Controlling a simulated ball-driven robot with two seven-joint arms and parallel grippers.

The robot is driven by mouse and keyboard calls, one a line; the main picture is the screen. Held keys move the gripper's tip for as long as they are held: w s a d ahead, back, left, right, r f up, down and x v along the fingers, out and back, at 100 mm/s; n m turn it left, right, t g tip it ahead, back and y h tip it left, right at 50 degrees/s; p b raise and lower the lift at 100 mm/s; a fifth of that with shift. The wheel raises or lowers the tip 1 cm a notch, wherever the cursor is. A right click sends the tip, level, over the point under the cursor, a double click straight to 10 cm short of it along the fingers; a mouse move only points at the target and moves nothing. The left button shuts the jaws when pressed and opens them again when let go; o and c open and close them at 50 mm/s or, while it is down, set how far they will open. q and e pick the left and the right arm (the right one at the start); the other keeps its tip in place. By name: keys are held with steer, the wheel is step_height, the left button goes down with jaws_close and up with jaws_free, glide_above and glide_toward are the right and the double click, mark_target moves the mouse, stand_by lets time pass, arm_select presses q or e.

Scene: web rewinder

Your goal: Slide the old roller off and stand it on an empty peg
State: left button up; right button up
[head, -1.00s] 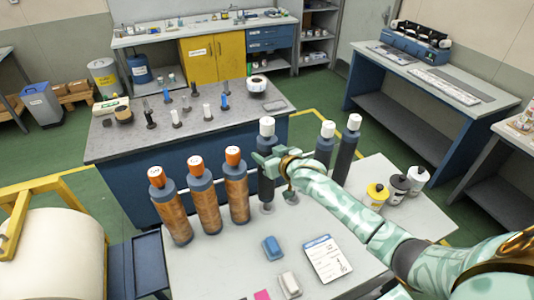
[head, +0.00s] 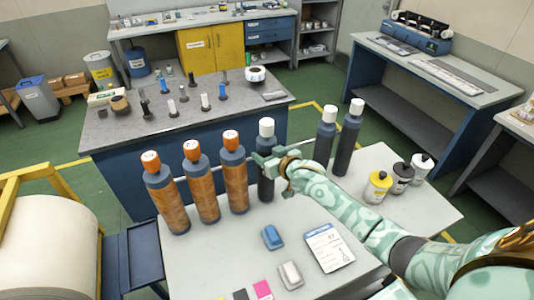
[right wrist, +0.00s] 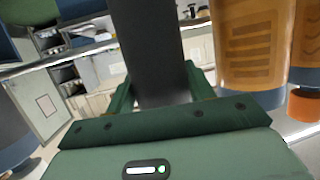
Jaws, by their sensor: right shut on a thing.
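My right gripper (head: 268,164) is shut on a dark roller with a white cap (head: 266,134). The roller is upright at the right end of the row of orange-capped rollers, over the near table. Its lower end looks at or close to the tabletop; I cannot tell if it rests fully on a peg. In the right wrist view the dark roller (right wrist: 155,50) runs between the fingers. Several copper-brown rollers with orange caps (head: 202,190) stand to its left. Two dark rollers with white caps (head: 325,135) stand to the right. My left gripper is not in view.
On the near table (head: 205,265) lie a blue block (head: 271,238), a pale block (head: 291,275) and a printed card (head: 329,247). Yellow, dark and white bottles (head: 378,187) stand at right. A grey-topped bench (head: 120,150) with small posts is behind. A large pale roll (head: 45,250) is at left.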

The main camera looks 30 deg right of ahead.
steer(key=o, duration=1.1)
steer(key=shift+o, duration=0.6)
steer(key=shift+s, duration=0.15)
steer(key=p+v, duration=0.2)
steer(key=v, duration=1.4)
steer(key=shift+p, duration=0.35)
